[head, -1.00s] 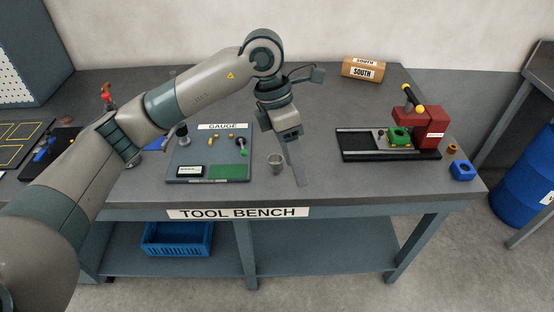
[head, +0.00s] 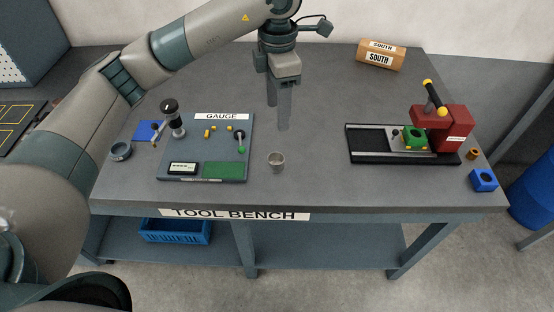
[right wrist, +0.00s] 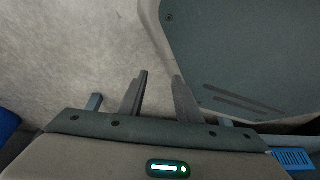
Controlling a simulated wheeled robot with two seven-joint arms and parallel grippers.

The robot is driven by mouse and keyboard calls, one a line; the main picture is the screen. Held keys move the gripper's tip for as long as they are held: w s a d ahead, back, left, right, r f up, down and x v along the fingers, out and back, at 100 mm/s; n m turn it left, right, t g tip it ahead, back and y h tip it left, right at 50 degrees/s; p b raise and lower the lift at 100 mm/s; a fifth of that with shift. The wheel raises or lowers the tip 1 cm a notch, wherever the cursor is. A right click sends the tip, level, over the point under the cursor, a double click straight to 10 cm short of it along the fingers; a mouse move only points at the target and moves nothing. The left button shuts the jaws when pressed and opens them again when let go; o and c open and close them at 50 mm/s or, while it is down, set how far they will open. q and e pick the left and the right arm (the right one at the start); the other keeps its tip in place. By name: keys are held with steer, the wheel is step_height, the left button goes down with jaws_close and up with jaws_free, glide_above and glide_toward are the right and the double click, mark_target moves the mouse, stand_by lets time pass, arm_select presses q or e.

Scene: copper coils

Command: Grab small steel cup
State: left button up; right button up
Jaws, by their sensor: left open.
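The small steel cup (head: 276,162) stands upright on the bench, right of the gauge board, in the head view. My left gripper (head: 278,117) points down just behind and above the cup in the picture. Its fingers are apart with nothing between them, and they do not touch the cup. My right gripper (right wrist: 160,77) shows in the right wrist view with its fingers apart and empty, over the floor beside a grey-green surface. The cup is not in that view.
The gauge board (head: 216,170) lies left of the cup, with a dark round dish (head: 121,151) farther left. A red press (head: 446,128) on a black base stands at the right, beside a blue block (head: 483,180). A SOUTH box (head: 381,55) is at the back. Bare bench lies between cup and press.

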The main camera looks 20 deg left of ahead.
arm_select(q)
steer(key=shift+f, duration=0.85)
steer(key=p, duration=0.4)
glide_above(276, 157)
steer(key=s, duration=0.2)
steer(key=shift+w+d+f, duration=0.1)
steer(key=shift+d+f, duration=0.05)
steer(key=shift+f, duration=1.6)
steer(key=shift+w+d+f, duration=0.1)
steer(key=shift+d+f, duration=0.05)
steer(key=shift+f, duration=1.65)
steer(key=shift+d+f, duration=0.15)
steer(key=shift+f, duration=1.6)
arm_select(e)
steer(key=s+d+g+h, duration=0.1)
steer(key=s+d+g, duration=0.2)
steer(key=s, duration=0.7)
steer(key=shift+s+d, duration=0.4)
steer(key=shift+d, duration=0.25)
steer(key=shift+r, duration=0.2)
